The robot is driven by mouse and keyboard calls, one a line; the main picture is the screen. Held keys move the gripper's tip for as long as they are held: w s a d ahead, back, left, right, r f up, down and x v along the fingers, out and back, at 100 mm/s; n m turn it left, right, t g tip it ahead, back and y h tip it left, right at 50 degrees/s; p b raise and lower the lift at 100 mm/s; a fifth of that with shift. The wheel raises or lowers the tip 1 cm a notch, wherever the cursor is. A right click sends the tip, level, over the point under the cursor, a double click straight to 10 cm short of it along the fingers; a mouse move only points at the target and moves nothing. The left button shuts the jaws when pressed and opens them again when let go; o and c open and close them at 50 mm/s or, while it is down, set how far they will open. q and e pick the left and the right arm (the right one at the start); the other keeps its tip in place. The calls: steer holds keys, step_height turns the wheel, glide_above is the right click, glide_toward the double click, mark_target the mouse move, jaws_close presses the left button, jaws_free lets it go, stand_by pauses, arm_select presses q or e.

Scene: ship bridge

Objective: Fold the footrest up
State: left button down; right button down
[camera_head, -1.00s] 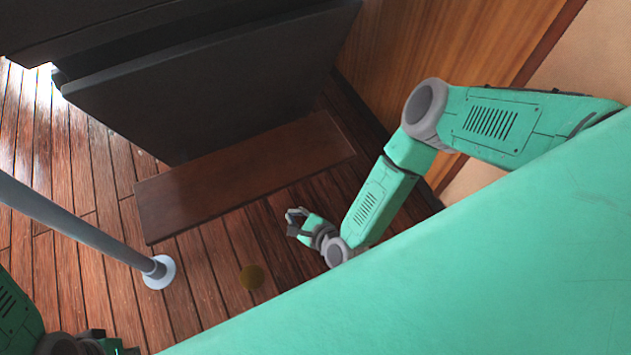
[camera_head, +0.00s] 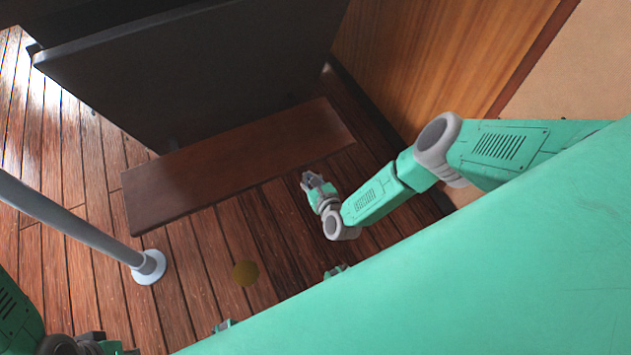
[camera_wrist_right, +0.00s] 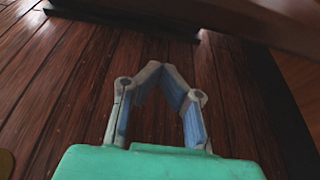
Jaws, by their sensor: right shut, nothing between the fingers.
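The footrest (camera_head: 235,165) is a long brown wooden board, folded down and lying out flat in front of the dark console. In the right wrist view, a brown board edge that looks like the footrest (camera_wrist_right: 262,22) crosses the top right. My right gripper (camera_head: 307,177) is shut and empty, near the footrest's right part on its near side. In the right wrist view its fingertips (camera_wrist_right: 161,66) meet, with floor planks behind them, apart from the board. Only a dark part of my left gripper (camera_head: 122,350) shows at the bottom left; its fingers are not clear.
The dark console (camera_head: 190,75) stands behind the footrest. A grey pole with a round white base (camera_head: 148,267) stands at the left. A wood-panelled wall (camera_head: 430,50) closes the right side. A round brownish spot (camera_head: 245,273) lies on the plank floor.

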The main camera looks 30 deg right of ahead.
step_height(320, 180, up, 4)
steer(key=shift+a+r+p, duration=0.1)
steer(key=shift+p, duration=0.55)
steer(key=shift+s, duration=0.1)
